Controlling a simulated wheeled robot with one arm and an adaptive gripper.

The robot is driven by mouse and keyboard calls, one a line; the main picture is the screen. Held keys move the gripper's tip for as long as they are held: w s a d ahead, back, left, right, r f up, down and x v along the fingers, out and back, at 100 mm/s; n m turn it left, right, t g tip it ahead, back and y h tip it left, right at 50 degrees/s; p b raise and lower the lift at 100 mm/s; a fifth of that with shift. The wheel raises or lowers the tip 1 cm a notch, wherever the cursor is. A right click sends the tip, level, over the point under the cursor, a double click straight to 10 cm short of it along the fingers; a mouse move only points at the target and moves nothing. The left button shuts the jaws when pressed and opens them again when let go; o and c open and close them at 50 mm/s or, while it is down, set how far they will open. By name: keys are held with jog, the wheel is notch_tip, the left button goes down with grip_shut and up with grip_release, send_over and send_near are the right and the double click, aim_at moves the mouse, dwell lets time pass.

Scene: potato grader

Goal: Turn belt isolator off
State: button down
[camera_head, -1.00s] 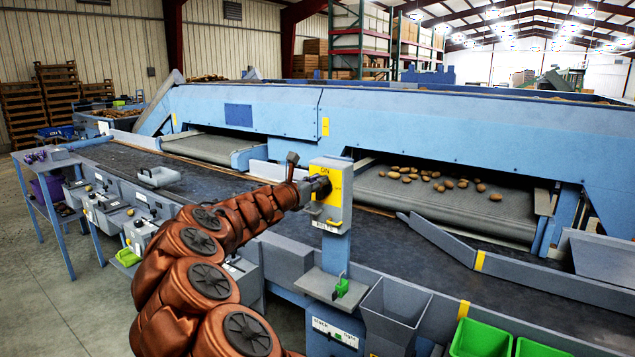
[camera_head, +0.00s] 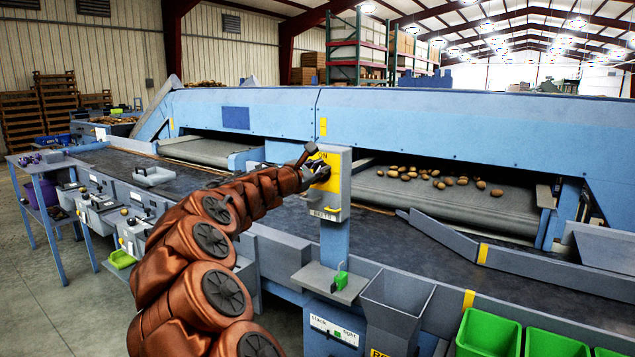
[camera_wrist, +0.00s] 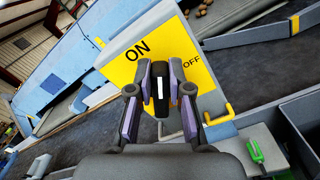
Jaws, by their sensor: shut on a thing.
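The belt isolator is a grey box (camera_head: 343,208) with a yellow face plate (camera_head: 333,158) on a blue post, with a "BELTS" label beneath. In the wrist view the yellow plate (camera_wrist: 118,70) reads "ON" at upper left and "OFF" to the right. A dark rotary knob with a white stripe (camera_wrist: 159,88) stands at its middle, the stripe nearly upright in the picture, between the two words. My gripper (camera_wrist: 160,90) is shut on the knob, one finger on each side. In the head view my gripper (camera_head: 314,173) reaches the plate from the left and hides the knob.
Yellow loops (camera_wrist: 218,116) stick out from the box's lower edge. A green-handled item (camera_head: 341,281) sits on a ledge below. A grey hopper (camera_head: 398,300) and green bins (camera_head: 488,335) stand at lower right. The dark conveyor (camera_head: 430,265) runs behind the post.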

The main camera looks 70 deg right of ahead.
jog(key=m+b, duration=0.2)
jog(key=b, duration=0.2)
jog(key=f+m+b, duration=0.1)
jog(key=m+b, duration=0.2)
jog(key=s+f+m+b, duration=0.1)
jog(key=m+b, duration=0.2)
jog(key=b, duration=0.1)
jog(key=shift+s+a+f+b, duration=0.1)
jog(key=shift+f+b, duration=0.05)
jog(key=shift+b, duration=0.15)
jog(key=m+b, duration=0.3)
jog(key=b, duration=0.1)
jog(key=shift+f, duration=0.1)
jog(key=shift+m, duration=0.4)
jog(key=c, duration=1.1)
grip_release()
jog(key=shift+v, duration=6)
